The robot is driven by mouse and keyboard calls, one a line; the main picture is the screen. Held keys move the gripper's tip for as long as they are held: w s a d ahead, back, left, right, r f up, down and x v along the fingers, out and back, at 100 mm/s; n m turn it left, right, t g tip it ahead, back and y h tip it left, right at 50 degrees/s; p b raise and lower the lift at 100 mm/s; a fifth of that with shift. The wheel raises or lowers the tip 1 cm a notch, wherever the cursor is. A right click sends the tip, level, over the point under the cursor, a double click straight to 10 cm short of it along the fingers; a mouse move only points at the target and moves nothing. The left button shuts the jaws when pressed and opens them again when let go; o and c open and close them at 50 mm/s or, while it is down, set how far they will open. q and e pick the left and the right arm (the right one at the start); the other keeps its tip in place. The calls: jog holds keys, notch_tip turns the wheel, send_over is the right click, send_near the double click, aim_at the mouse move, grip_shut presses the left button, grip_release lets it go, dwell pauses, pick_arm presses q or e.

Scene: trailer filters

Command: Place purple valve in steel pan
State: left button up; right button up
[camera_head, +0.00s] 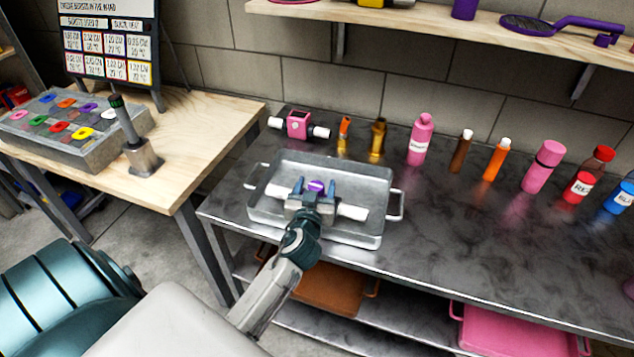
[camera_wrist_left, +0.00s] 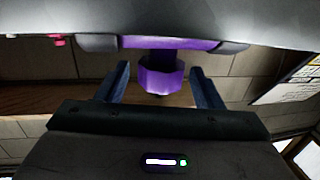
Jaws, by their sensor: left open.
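The purple valve (camera_head: 316,186) has a purple part in the middle and a white pipe end on each side. In the head view it appears inside the steel pan (camera_head: 384,230), lying across it; my gripper hides part of it and the floor contact is not clear. My left gripper (camera_head: 313,191) is over the valve with its blue fingers apart, one on each side of the purple part. The left wrist view shows the valve's purple knob (camera_wrist_left: 160,76) between the open fingers, with gaps on both sides. My right gripper is not in view.
A pink valve (camera_head: 297,125) stands behind the pan. Several bottles, including a pink one (camera_head: 420,138), line the back of the metal table (camera_head: 450,220). A wooden table (camera_head: 200,135) with a grey block of colored pieces is at left.

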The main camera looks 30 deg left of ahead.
pick_arm(q)
jog(key=b+v, duration=0.2)
jog(key=v, duration=0.8)
